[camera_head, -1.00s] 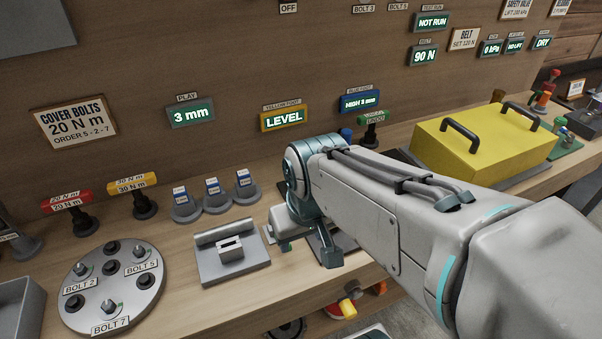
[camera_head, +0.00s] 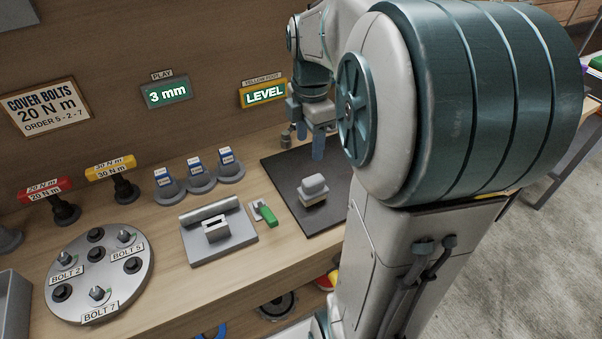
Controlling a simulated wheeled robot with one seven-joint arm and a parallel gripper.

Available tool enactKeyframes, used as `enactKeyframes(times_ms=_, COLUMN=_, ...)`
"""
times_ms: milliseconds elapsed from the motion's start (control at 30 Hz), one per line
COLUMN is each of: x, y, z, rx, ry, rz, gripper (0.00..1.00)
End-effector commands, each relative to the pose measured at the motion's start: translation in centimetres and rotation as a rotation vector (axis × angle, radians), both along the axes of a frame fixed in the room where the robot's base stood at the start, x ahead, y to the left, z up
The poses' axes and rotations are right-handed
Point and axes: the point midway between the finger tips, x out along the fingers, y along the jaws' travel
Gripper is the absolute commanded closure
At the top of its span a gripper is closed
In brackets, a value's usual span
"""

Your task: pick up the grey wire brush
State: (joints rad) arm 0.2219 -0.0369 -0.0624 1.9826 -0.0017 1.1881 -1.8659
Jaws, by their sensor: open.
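The grey wire brush (camera_head: 314,185) appears to be the small block with a rounded grey top and a paler tan lower part. It sits on a dark mat (camera_head: 285,171) on the bench. My gripper (camera_head: 310,140) is above the back part of the mat, behind the brush and apart from it. Its blue-grey fingers point down, open and with nothing seen between them. My arm hides the right part of the mat.
A green-handled scraper (camera_head: 266,213) lies left of the mat, beside a grey metal fixture (camera_head: 218,240). A round bolt plate (camera_head: 100,270) and several small blue-and-white labelled items stand farther left. The wall rises close behind my gripper.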

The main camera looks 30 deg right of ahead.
Motion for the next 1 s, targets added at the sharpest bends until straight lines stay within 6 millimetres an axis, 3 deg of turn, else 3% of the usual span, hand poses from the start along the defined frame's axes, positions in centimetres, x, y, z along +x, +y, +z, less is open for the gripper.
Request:
enactKeyframes(times_ms=167, x=0.3, y=-0.4, z=-1.0, rx=0.002, ry=0.011, rz=0.053, gripper=0.47)
enactKeyframes(times_ms=500, x=0.3, y=-0.5, z=-7.3, rx=0.002, ry=0.011, rz=0.053, gripper=0.47)
enactKeyframes(times_ms=767, x=0.3, y=-0.7, z=-9.2, rx=0.003, ry=0.010, rz=0.051, gripper=0.47)
enactKeyframes(times_ms=1000, x=0.5, y=-1.6, z=-12.7, rx=0.004, ry=0.011, rz=0.051, gripper=0.47)
